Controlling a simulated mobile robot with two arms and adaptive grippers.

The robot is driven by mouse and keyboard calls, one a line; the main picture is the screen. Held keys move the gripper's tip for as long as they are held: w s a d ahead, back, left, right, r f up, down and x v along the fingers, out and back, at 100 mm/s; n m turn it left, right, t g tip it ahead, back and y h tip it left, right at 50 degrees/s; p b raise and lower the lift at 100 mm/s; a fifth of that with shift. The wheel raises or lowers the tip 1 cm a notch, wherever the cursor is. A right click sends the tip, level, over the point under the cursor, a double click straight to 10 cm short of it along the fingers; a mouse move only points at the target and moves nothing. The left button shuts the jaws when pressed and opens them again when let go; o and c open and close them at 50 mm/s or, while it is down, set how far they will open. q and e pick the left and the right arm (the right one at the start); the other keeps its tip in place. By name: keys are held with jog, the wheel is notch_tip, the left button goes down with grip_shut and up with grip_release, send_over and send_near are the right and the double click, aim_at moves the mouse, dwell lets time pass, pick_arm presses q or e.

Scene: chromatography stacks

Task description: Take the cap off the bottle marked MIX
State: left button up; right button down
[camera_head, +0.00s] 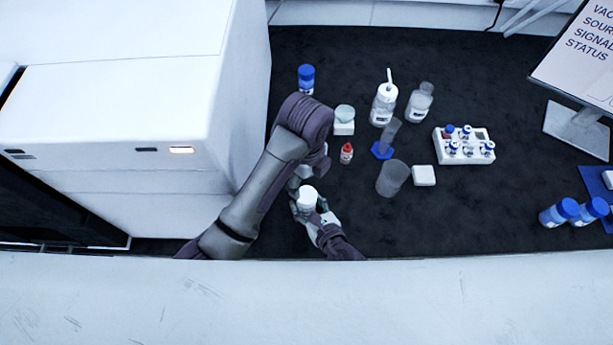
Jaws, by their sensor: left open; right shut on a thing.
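A white round-topped thing (307,198), likely the capped bottle, stands between my two grippers near the front edge of the dark worktop. No MIX marking can be read on it. My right gripper (319,219) is shut on it from the lower right. My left arm comes in from the left and bends back down. Its gripper (298,191) is open at the upper left side of the white top. Whether its fingers touch the top cannot be told. The lower part of the bottle is hidden by the grippers.
Nearby stand a red-labelled dropper bottle (346,153), a grey beaker (393,178), a cylinder with a blue base (386,143), a wash bottle (383,105) and a clear bottle (419,103). A white vial rack (465,152) is farther right. A large white instrument (120,100) blocks the left.

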aim_at(306, 195)
pick_arm(q)
jog(key=shift+m, duration=0.5)
jog(key=shift+f, duration=0.3)
notch_tip(306, 195, down, 8)
jog(key=shift+r, duration=0.25)
jog(key=shift+c, duration=0.3)
jog(key=c, duration=1.1)
jog(key=o, duration=1.3)
jog(key=shift+c, duration=0.2)
jog(key=shift+r, duration=0.15)
